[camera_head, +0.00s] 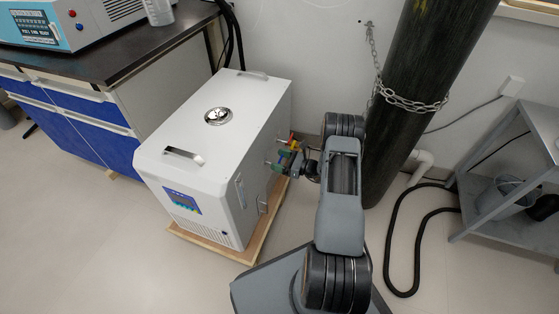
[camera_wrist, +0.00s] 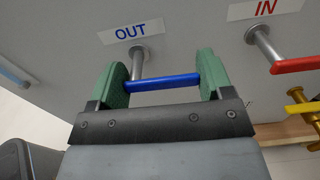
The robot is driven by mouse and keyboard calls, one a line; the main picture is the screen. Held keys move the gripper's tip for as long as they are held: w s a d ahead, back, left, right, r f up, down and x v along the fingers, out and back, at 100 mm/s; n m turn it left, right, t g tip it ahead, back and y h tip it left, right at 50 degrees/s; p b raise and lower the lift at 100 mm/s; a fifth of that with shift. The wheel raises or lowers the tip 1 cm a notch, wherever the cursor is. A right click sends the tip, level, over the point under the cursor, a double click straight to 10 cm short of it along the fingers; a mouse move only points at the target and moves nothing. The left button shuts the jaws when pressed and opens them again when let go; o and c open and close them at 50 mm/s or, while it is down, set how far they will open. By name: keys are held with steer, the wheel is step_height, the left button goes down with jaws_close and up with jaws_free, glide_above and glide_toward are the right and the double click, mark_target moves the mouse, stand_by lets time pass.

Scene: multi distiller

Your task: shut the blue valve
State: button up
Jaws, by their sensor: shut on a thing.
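The blue valve has a blue bar handle (camera_wrist: 162,82) on a metal stem below the "OUT" label (camera_wrist: 131,32) in the wrist view. The handle lies nearly level across the picture, crosswise to the stem. My gripper (camera_wrist: 162,68) has its green fingers at the handle's two ends and is shut on it. In the head view my gripper (camera_head: 288,154) reaches the right side of the white machine (camera_head: 215,130). The valves there are small and partly covered by my gripper.
A red valve handle (camera_wrist: 296,65) under the "IN" label (camera_wrist: 265,8) and a yellow fitting (camera_wrist: 302,108) sit to the right. A dark chained cylinder (camera_head: 405,110) stands close right of my arm. A black hose (camera_head: 393,245) lies on the floor before a grey shelf (camera_head: 510,160).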

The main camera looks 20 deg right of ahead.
steer(key=m, duration=0.2)
steer(key=f+m, duration=0.1)
steer(key=m, duration=0.1)
steer(key=shift+m+p, duration=0.3)
steer(key=m, duration=0.2)
steer(key=f+m, duration=0.1)
steer(key=m, duration=0.1)
steer(key=shift+s+a, duration=0.2)
steer(key=shift+s+a+f+m+p, duration=0.2)
steer(key=shift+m+p, duration=0.1)
steer(key=shift+m, duration=1.15)
steer(key=shift+s+a+f+m+p, duration=0.15)
steer(key=shift+m+p, duration=0.1)
steer(key=shift+m, duration=1.25)
steer(key=shift+s+a+f+m+p, duration=0.1)
steer(key=shift+s+a+m+p, duration=0.15)
steer(key=shift+m, duration=1.2)
steer(key=o, duration=0.9)
steer(key=p+v, duration=0.2)
steer(key=v, duration=1.1)
steer(key=shift+s+d+p, duration=0.25)
steer(key=shift+s+p, duration=0.05)
steer(key=shift+p, duration=0.05)
steer(key=shift+r, duration=0.1)
